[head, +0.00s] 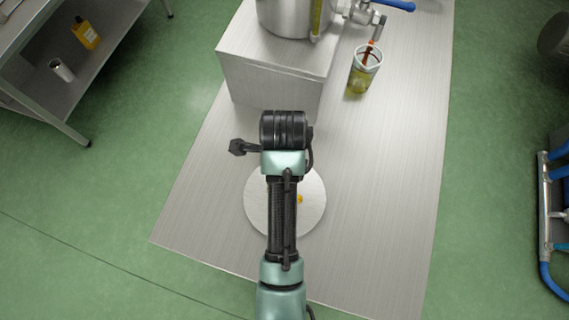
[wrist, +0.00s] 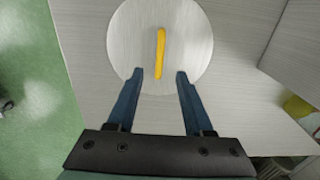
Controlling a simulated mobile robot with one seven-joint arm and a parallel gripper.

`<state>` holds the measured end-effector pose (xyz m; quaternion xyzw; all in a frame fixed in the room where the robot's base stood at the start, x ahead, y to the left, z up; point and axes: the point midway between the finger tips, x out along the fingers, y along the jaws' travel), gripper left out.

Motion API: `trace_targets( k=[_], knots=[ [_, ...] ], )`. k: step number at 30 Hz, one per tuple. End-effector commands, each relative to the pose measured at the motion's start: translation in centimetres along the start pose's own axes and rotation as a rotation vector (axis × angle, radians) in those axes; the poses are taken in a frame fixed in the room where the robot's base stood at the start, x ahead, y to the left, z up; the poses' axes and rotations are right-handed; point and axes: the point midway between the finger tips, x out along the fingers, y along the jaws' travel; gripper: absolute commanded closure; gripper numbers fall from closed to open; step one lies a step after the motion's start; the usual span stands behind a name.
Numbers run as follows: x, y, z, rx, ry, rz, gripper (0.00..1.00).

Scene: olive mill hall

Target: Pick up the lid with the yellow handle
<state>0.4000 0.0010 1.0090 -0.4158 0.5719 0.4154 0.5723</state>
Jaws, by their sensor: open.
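The lid (wrist: 190,35) is a round, brushed-metal disc with a straight yellow handle (wrist: 160,52) across its middle. In the head view the lid (head: 256,205) lies on the metal table, and my arm covers its middle and most of the handle. A small bit of yellow shows just right of the arm. In the wrist view my gripper (wrist: 160,73) is open and empty. Its two blue fingers reach over the lid's near edge, one on each side of the handle's near end. The height of the fingertips above the lid cannot be told.
A metal block (head: 270,85) stands on the table (head: 385,190) behind the lid, bearing a steel vessel (head: 285,18) with a blue-handled tap. A jug (head: 364,72) with yellow-green liquid stands right of it. The table right of the lid is clear. A shelf (head: 95,60) stands far left.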

Motion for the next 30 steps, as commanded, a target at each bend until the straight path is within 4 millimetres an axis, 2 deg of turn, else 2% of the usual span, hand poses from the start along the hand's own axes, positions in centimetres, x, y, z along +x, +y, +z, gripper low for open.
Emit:
trace_targets(
  k=[3, 6, 13, 21, 30],
  knots=[
    [2.1, 0.1, 0.0, -0.001, 0.001, 0.003, 0.48],
    [3.4, 0.0, 0.0, -0.001, 0.0, 0.001, 0.48],
    [4.8, 0.1, -0.1, -0.001, 0.0, 0.0, 0.48],
    [8.4, 0.2, -0.2, -0.001, 0.0, 0.001, 0.48],
    [9.3, 0.2, -0.2, -0.001, -0.001, -0.003, 0.48]
  ],
)
